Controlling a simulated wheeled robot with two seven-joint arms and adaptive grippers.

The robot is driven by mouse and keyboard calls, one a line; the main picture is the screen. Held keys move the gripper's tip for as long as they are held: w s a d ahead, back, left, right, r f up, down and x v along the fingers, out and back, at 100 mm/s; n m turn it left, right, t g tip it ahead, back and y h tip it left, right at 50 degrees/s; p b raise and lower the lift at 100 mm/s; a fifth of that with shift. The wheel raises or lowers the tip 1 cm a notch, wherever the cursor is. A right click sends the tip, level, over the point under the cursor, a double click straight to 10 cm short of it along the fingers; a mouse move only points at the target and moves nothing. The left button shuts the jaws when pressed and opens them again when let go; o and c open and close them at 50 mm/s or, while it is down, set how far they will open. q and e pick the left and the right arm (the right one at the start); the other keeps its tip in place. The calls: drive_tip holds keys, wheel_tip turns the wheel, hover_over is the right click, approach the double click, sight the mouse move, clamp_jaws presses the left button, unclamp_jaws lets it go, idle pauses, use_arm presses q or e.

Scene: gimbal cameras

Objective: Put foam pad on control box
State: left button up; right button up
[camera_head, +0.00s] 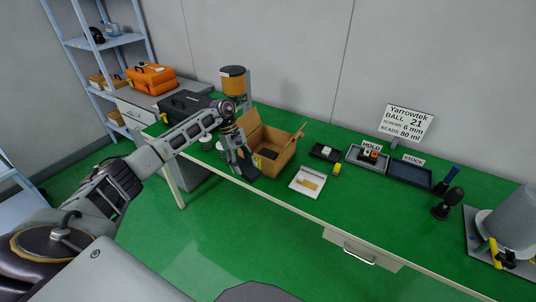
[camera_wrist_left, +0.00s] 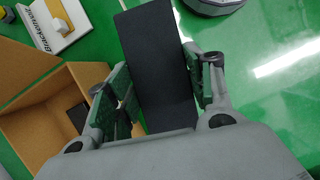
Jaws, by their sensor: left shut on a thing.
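My left gripper (camera_head: 243,168) is over the front edge of the green table, just left of the open cardboard box. In the left wrist view the gripper (camera_wrist_left: 165,90) is shut on a flat, dark rectangular pad, which looks like the foam pad (camera_wrist_left: 158,50). The pad sticks out beyond the fingers, and its near end is hidden by the gripper. A small box with coloured tops (camera_head: 370,153), possibly the control box, sits in the tray by the HOLD sign; I cannot be sure which thing is the control box. My right gripper is not in view.
The cardboard box (camera_head: 281,158) has raised flaps and a dark item (camera_wrist_left: 78,117) inside. A dark case (camera_head: 184,104) and an orange-brown canister (camera_head: 233,80) stand behind.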

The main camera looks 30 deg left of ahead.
use_arm(q)
drive_tip(key=w+n, duration=0.1)
drive_tip(key=n, duration=0.1)
drive_tip(key=w+r+n+t, duration=0.1)
drive_tip(key=n, duration=0.1)
drive_tip(key=shift+a+r+t, duration=0.1)
drive_tip(key=shift+a+t, duration=0.05)
drive_tip(key=shift+t, duration=0.15)
drive_tip(key=shift+w+d+r+n+t+y, duration=0.2)
drive_tip(key=shift+w+n+t+y, duration=0.5)
drive_tip(key=shift+n, duration=1.85)
drive_tip(key=shift+w+a+r+n+t+y, duration=0.1)
drive_tip(key=shift+w+r+n+t+y, duration=0.45)
drive_tip(key=shift+n, duration=2.05)
drive_tip(key=shift+w+d+n+t+y, duration=0.1)
drive_tip(key=shift+w+n+t+y, duration=0.8)
drive_tip(key=shift+n, duration=1.65)
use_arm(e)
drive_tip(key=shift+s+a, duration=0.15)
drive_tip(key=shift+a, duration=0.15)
use_arm(q)
drive_tip(key=shift+w+h, duration=0.15)
drive_tip(key=shift+h, duration=0.1)
drive_tip(key=shift+n, duration=0.5)
drive_tip(key=shift+r, duration=0.1)
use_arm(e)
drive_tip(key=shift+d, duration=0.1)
